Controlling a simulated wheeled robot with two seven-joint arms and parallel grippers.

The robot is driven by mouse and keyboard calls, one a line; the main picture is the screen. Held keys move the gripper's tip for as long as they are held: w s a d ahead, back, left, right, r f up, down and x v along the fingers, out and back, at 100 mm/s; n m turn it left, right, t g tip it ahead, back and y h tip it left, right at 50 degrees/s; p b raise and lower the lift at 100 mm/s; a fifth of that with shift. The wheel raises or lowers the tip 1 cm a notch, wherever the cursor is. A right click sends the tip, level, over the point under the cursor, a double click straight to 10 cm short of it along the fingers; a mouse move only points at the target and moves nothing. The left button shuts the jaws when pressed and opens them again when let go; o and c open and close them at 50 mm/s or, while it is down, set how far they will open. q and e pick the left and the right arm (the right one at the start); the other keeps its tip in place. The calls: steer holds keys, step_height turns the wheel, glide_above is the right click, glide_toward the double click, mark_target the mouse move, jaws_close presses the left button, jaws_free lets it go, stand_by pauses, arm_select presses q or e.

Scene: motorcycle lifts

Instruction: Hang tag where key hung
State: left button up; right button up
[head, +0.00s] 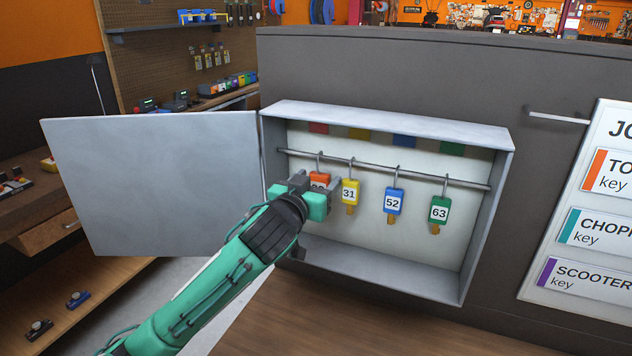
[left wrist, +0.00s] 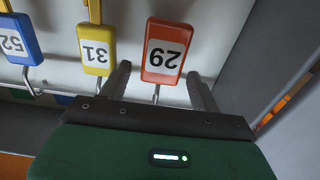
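An orange key tag numbered 29 (head: 319,179) hangs from a hook at the left end of the rail (head: 375,168) in the open key cabinet (head: 390,122). My left gripper (head: 318,186) is at this tag and partly covers it in the head view. In the left wrist view the picture is upside down, and the open fingers (left wrist: 160,84) stand apart on either side of the orange tag (left wrist: 168,50). I see no clear contact. A yellow tag 31 (head: 350,191), a blue tag 52 (head: 394,201) and a green tag 63 (head: 438,210) hang to the right. My right gripper is out of view.
The cabinet door (head: 150,185) stands open to the left. Red, yellow, blue and green patches mark the back wall above the rail. A job board (head: 585,205) with key labels is at the right. A wooden surface (head: 300,325) lies below the cabinet.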

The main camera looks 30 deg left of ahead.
arm_select(q)
steer(key=shift+s, duration=0.1)
steer(key=s+p, duration=1)
steer(key=s, duration=0.3)
steer(key=shift+s+d, duration=0.3)
steer(key=shift+d, duration=0.1)
steer(key=shift+s+f, duration=0.1)
stand_by(0.4)
